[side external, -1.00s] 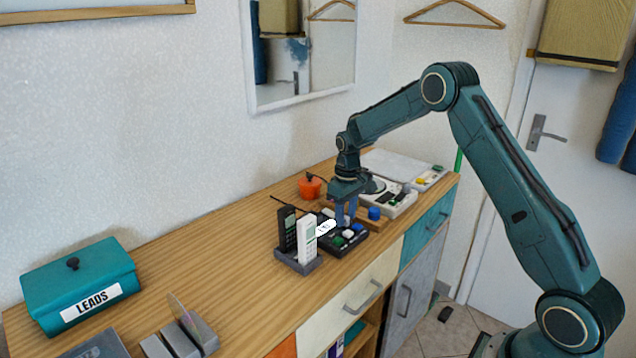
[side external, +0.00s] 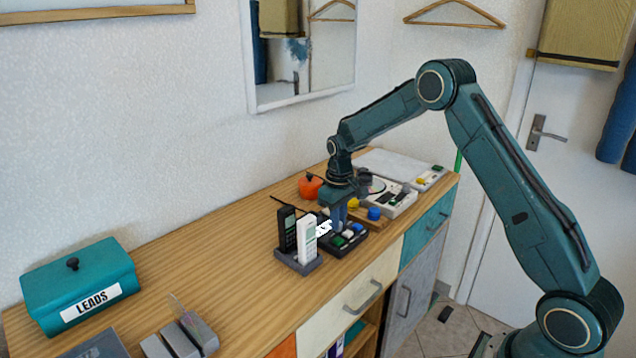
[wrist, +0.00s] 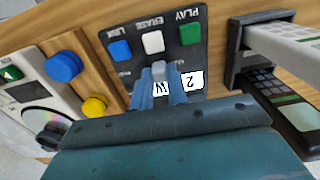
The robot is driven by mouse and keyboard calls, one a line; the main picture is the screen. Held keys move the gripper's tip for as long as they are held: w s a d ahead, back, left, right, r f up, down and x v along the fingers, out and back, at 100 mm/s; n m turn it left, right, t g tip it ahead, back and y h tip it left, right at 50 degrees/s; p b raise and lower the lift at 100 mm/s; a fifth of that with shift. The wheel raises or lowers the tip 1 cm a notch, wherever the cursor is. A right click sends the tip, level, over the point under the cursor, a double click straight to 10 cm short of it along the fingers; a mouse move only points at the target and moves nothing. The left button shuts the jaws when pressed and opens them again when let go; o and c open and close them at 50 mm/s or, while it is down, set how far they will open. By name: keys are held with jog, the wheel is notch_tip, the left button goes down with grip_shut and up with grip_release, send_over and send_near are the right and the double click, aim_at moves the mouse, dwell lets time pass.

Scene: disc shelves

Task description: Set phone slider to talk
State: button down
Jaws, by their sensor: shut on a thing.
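The black phone unit (side external: 353,243) lies on the wooden counter, and it also shows in the wrist view (wrist: 135,62). It has a blue LINK button (wrist: 120,50), a white ERASE button (wrist: 153,41) and a green PLAY button (wrist: 190,33). My gripper (side external: 338,224) points down over the unit's back part. In the wrist view my gripper's (wrist: 159,78) blue fingers are shut on a small grey slider knob (wrist: 160,70). White labels (wrist: 192,81) lie beside the fingers. The slider's track and its markings are mostly hidden by the fingers.
A dock with a black handset (side external: 287,230) and a white handset (side external: 307,240) stands close on the left of the unit. A disc player (side external: 395,205) and an orange pot (side external: 310,186) are behind. A teal LEADS box (side external: 80,275) is far left.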

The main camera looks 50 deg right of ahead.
jog(key=shift+a, duration=0.25)
jog(key=c, duration=1.4)
grip_release()
jog(key=shift+o, duration=0.2)
jog(key=shift+r, duration=0.15)
jog(key=shift+d+r, duration=0.1)
jog(key=shift+r, duration=0.3)
notch_tip(320, 180, up, 13)
